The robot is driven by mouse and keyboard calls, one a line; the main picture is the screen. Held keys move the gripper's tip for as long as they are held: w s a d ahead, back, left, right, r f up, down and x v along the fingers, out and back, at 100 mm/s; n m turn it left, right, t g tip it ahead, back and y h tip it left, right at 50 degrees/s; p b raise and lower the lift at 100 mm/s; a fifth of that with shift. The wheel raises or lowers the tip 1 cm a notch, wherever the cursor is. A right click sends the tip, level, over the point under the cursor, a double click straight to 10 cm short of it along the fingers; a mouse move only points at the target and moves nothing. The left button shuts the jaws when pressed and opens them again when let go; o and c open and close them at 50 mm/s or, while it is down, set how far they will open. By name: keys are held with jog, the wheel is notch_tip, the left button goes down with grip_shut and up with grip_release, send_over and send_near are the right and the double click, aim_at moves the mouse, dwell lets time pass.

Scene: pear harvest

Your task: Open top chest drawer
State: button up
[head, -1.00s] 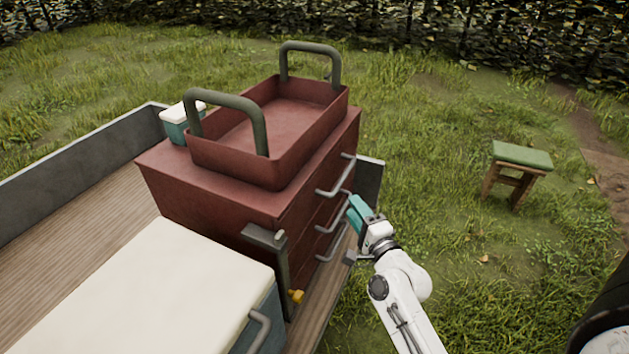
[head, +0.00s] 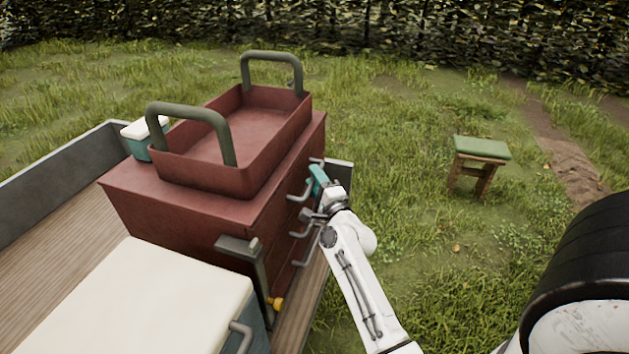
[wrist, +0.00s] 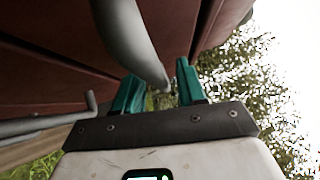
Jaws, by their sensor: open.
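The dark red chest (head: 175,215) stands on the trailer bed, its drawer front facing right with several grey bar handles one above another. The top drawer's handle (head: 296,198) is the highest of these, and the drawers look closed. My gripper (head: 318,178) is at the chest front beside this handle. In the wrist view my gripper (wrist: 160,85) is open, with teal fingers apart. A grey handle bar (wrist: 128,35) slants down from above, its lower end appearing between the fingers. I cannot tell whether they touch it.
A red tray (head: 240,135) with two green handles sits on the chest. A white-lidded cooler (head: 135,300) stands in front, and a small teal box (head: 137,141) behind. A stool (head: 480,152) stands on open grass.

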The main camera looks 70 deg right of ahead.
jog(key=shift+w+d, duration=0.1)
grip_shut()
dwell(0.4)
